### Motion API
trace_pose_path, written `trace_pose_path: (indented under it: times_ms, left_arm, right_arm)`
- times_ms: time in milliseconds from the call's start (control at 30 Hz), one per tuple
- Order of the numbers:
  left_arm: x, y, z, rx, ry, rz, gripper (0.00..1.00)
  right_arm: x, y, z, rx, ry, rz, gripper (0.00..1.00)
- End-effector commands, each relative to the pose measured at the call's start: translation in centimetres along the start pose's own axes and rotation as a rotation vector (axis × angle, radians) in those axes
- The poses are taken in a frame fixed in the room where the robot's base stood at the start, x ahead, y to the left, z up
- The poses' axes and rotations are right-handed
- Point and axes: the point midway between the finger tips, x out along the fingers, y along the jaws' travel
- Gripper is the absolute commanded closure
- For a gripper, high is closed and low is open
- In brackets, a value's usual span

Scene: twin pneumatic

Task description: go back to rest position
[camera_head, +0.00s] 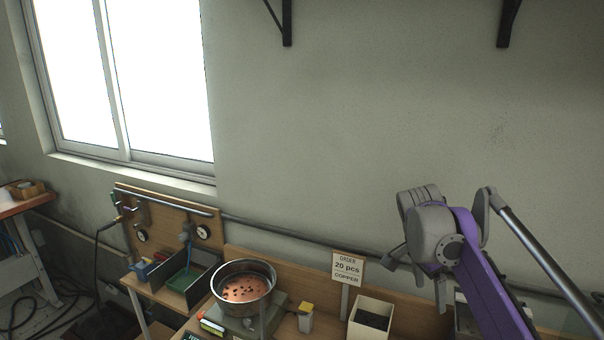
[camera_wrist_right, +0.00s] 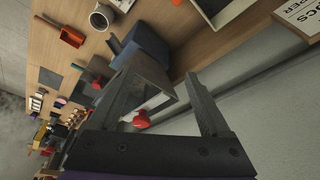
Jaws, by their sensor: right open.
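My right gripper (camera_head: 414,284) is at the right of the head view, at the end of a purple and grey arm, raised above the bench. It is open, with its two fingers apart and pointing down and to the left. In the right wrist view the open fingers (camera_wrist_right: 158,78) frame a grey box (camera_wrist_right: 150,72) and a red knob (camera_wrist_right: 141,120) beyond them. I see nothing held between them. My left gripper is not in the head view.
A pegboard with gauges (camera_head: 165,222) stands at the left. The wall above is clear up to the shelf brackets.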

Motion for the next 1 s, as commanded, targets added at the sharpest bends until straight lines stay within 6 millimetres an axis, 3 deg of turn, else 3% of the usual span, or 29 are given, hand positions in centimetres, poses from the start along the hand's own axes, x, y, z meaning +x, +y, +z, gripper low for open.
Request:
trace_pose_path:
  times_ms: [267,600,800,1000]
  left_arm:
    - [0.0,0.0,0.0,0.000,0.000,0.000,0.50]
    - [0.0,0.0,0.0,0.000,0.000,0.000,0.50]
    - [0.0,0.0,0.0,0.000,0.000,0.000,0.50]
    - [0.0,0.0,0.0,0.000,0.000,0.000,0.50]
  right_arm:
    - [3.0,7.3,8.1,-0.531,-0.006,-0.236,0.18]
    - [10.5,16.4,17.4,-1.079,0.132,-0.492,0.18]
    - [13.0,18.7,19.8,-1.220,0.198,-0.553,0.18]
    - [13.3,18.9,20.1,-1.240,0.208,-0.561,0.18]
